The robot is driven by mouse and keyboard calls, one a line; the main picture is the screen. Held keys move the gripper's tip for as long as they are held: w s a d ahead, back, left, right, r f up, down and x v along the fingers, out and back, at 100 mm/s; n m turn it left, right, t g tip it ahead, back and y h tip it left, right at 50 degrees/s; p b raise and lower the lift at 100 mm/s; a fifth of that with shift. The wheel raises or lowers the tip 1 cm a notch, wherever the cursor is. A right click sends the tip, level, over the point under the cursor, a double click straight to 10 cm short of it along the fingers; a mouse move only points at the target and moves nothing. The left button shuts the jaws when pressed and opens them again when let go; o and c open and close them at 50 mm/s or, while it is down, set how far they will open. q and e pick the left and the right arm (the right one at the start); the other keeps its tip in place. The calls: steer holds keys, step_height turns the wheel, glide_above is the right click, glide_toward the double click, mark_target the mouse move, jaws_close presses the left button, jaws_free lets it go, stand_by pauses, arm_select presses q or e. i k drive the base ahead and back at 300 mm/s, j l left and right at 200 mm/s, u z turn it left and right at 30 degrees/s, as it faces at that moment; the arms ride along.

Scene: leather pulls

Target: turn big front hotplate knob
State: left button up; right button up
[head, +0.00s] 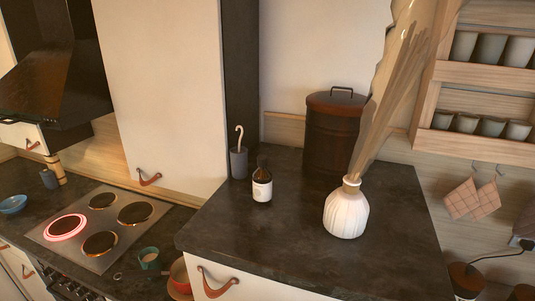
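The steel hotplate (75,245) is set in the dark counter at the lower left. Its large left burner (65,227) has a bright red glowing ring. The other burners, such as the near one (100,244), are dark with brownish tops. A row of small knobs (70,288) shows on the front panel below the hotplate, at the bottom edge of the view. They are small and partly cut off, so I cannot tell which belongs to which burner or how each is turned. Neither of my grippers is in view.
A higher dark counter (300,245) stands right of the hotplate, with a brown bottle (262,187), a white vase (346,212) and a dark canister (333,130). A green cup (149,259) and a red pot (180,275) sit beside the hotplate. A black hood (50,75) hangs above.

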mark_target(65, 280)
steer(key=u, duration=1.65)
steer(key=i+j+z, duration=0.4)
steer(key=i+j, duration=0.25)
steer(key=i, duration=0.15)
